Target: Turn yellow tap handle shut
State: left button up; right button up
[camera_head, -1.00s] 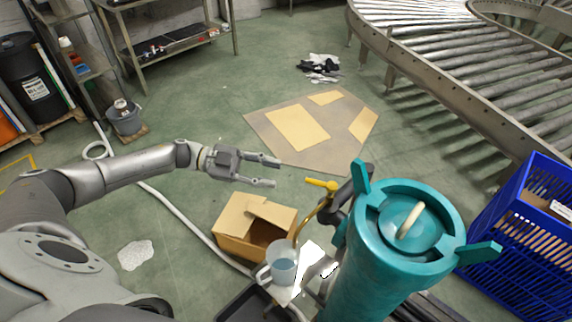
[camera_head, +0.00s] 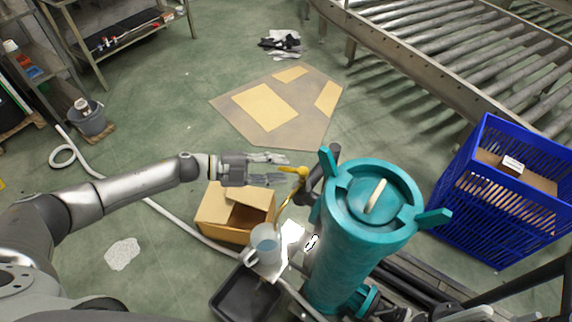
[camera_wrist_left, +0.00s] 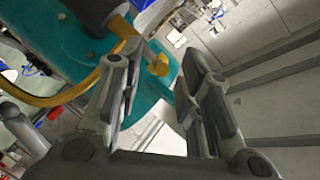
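The yellow tap handle (camera_head: 295,171) sits on a dark pipe left of the teal cylinder (camera_head: 335,240). In the left wrist view the yellow handle (camera_wrist_left: 156,65) points in between my fingertips, nearer the left finger. My left gripper (camera_head: 286,169) comes in from the left and is open, its fingertips just short of or around the handle. I cannot tell if a finger touches it. The open left gripper (camera_wrist_left: 160,72) shows nothing clamped. A brass spout curves down from the tap toward a clear jug (camera_head: 265,243). My right gripper is not in view.
An open cardboard box (camera_head: 225,215) stands below my left gripper. A black tray (camera_head: 235,300) lies under the jug. A blue crate (camera_head: 480,215) and a roller conveyor (camera_head: 440,60) are at right.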

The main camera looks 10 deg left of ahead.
pick_arm(q)
jog(key=shift+x, duration=1.45)
jog(key=shift+a, duration=0.1)
grip_shut()
